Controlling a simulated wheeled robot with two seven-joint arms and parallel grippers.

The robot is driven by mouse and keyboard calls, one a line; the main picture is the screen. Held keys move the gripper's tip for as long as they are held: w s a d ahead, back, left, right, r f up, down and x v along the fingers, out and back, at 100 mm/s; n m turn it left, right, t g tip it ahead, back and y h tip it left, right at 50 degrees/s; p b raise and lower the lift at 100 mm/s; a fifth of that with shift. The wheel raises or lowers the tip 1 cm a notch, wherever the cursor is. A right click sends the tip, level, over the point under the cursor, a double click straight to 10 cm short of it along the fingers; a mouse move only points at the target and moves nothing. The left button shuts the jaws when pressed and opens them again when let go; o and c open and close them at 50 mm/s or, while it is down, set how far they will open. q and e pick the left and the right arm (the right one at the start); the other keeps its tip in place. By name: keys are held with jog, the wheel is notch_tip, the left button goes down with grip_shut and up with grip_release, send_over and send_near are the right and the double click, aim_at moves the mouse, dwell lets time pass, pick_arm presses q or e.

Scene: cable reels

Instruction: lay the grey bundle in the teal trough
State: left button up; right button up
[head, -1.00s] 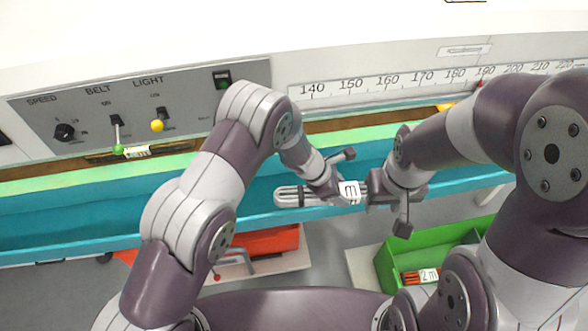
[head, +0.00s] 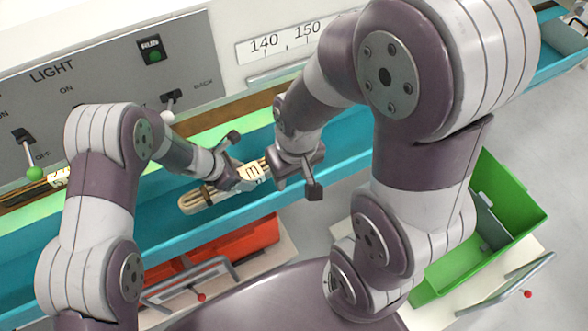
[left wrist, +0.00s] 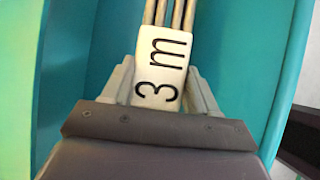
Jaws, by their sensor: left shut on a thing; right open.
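The bundle (head: 196,202) is several pale grey-beige strands with a white tag, which reads "3 m" in the left wrist view (left wrist: 163,68). My left gripper (head: 236,178) is shut on it at the tag; its fingers also flank the tag in the left wrist view (left wrist: 160,95). The teal trough (head: 150,232) is a long channel, and the bundle lies along it, over its opening; I cannot tell whether it touches the floor. My right gripper (head: 296,176) is open at the bundle's right end. The far end of the bundle is partly hidden by it.
A control panel (head: 110,75) with switches and a ruler strip (head: 290,40) stand behind the trough. In front are a red bin (head: 240,245) and a green crate (head: 515,205) with a grey divider. The trough is clear left of the bundle.

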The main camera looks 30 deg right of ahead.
aim_at(192, 200)
pick_arm(q)
jog(key=a+b, duration=0.2)
jog(key=a+f+b, duration=0.1)
jog(key=a+b, duration=0.1)
jog(key=w+a+f+b, duration=0.1)
jog(key=a, duration=0.2)
jog(key=shift+a+f+b, duration=0.1)
jog(key=shift+f+b, duration=0.15)
jog(key=shift+b, duration=0.15)
jog(key=shift+m, duration=0.3)
jog(key=a+b, duration=0.1)
jog(key=s+a+b, duration=0.1)
jog(key=a, duration=0.1)
jog(key=a+b, duration=0.1)
jog(key=a, duration=0.1)
jog(key=shift+s+a+r, duration=0.25)
jog(key=shift+r, duration=0.15)
jog(key=shift+a+r, duration=0.1)
jog(key=shift+r, duration=0.05)
notch_tip(192, 200, down, 9)
jog(key=b, duration=0.4)
jog(key=shift+s+f, duration=0.1)
jog(key=shift+f, duration=0.5)
jog(key=shift+r, duration=0.1)
pick_arm(e)
notch_tip(192, 200, down, 16)
jog(key=shift+f, duration=0.15)
